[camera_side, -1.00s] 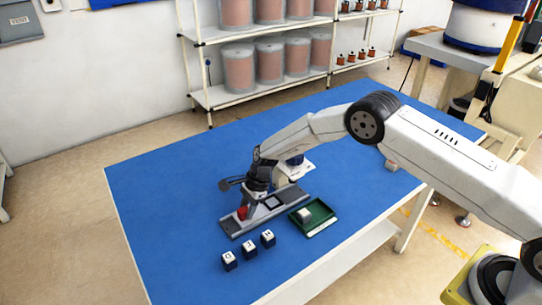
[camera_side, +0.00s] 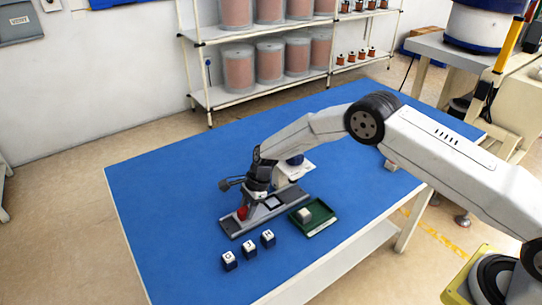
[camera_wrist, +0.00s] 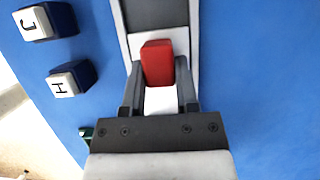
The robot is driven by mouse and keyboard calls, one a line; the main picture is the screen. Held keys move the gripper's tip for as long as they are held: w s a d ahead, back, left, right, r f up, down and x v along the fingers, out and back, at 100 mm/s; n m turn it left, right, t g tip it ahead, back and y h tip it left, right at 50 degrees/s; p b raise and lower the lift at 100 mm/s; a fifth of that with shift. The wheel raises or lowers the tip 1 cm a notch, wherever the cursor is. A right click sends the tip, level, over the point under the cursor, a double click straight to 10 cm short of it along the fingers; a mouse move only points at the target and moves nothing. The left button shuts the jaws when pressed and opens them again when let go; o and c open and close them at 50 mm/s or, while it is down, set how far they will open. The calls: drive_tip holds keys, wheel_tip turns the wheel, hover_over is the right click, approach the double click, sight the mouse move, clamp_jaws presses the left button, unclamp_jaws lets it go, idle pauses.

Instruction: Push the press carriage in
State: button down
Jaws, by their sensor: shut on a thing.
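The press carriage shows a red block-shaped handle (camera_wrist: 158,63) on a white plate (camera_wrist: 176,42), set on a long grey rail base (camera_side: 236,227). The handle also shows as a red spot in the side view (camera_side: 242,213), at the rail's near left end. My gripper (camera_wrist: 160,80) is shut on the red handle, with one dark finger on each side of it. In the side view my gripper (camera_side: 250,205) is low over the rail and partly hides the carriage. A white press body (camera_side: 291,174) stands at the rail's far end, partly behind my arm.
Several lettered dark blue cubes with white tops (camera_side: 249,249) stand in front of the rail. A green tray (camera_side: 322,224) holding a pale block (camera_side: 304,214) is right of the rail. The blue table (camera_side: 160,190) is clear to the left.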

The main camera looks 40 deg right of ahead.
sight(258, 211)
drive_tip(key=shift+d, duration=1.8)
drive_tip(key=shift+c, duration=1.8)
unclamp_jaws()
drive_tip(key=shift+r, duration=0.15)
drive_tip(key=shift+v, duration=3.75)
